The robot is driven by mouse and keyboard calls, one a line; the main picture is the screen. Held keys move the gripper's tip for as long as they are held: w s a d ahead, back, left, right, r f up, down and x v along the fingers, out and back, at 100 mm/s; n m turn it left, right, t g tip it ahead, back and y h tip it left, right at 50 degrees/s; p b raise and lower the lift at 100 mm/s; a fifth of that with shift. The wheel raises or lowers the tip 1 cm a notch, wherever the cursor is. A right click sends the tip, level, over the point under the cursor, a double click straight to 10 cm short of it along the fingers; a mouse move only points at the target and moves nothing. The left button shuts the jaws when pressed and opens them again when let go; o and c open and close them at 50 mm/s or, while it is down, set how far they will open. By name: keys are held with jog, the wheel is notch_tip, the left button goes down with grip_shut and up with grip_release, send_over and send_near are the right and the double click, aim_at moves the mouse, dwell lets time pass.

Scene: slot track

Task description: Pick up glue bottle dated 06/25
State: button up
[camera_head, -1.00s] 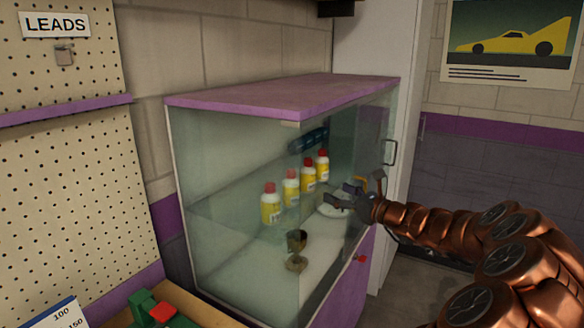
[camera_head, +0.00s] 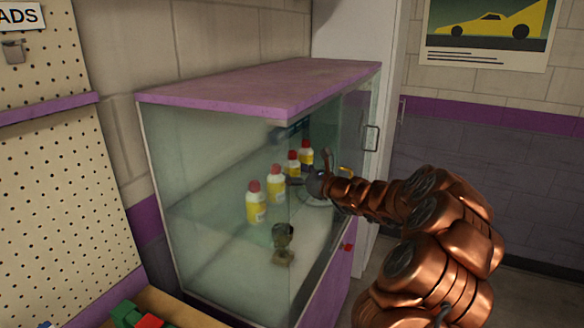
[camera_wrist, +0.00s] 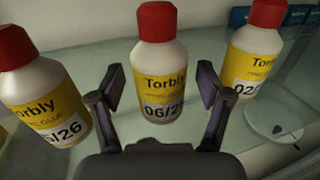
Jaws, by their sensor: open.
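A white glue bottle (camera_wrist: 160,70) with a red cap and yellow "Torbly" label stands upright in the middle of the wrist view. Its date reads 06/2 and the last digit is unclear. My gripper (camera_wrist: 160,97) is open, one finger on each side of the bottle's lower part, not closed on it. A left bottle (camera_wrist: 40,95) shows a date ending in /26. A right bottle (camera_wrist: 256,55) shows a date starting 02/.
The glass case (camera_head: 180,215) has a purple top (camera_head: 265,85) and a glass shelf. A small trophy-like cup (camera_head: 283,245) stands lower down. Neighbouring bottles stand close on both sides.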

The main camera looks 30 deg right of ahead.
jog(key=shift+w, duration=0.25)
jog(key=shift+c, duration=0.5)
jog(key=c, duration=1.2)
jog(key=shift+r, duration=0.15)
